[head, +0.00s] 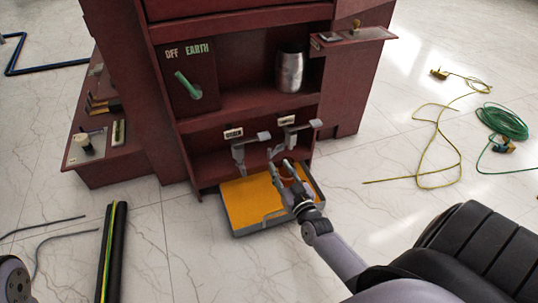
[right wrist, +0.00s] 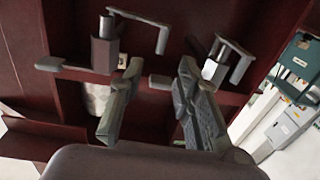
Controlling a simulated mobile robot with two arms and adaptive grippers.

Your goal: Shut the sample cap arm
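Two grey cap arms are mounted on the lower shelf of the dark red cabinet, each below a small white label too small to read surely. The left cap arm (head: 249,141) and the right cap arm (head: 299,128) both have bent handles; which is the sample one I cannot tell. They also show in the right wrist view, left (right wrist: 138,18) and right (right wrist: 238,52). My right gripper (head: 281,168) is open and empty, just below and in front of them. Its two fingers stand apart in the wrist view (right wrist: 158,95). My left gripper is out of view.
A yellow-topped tray (head: 247,203) lies on the floor under the gripper. Above are a green OFF/EARTH lever (head: 188,86) and a metal cylinder (head: 290,70). A side shelf (head: 355,36) juts out right. Yellow (head: 440,130) and green cables (head: 503,122) lie on the floor.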

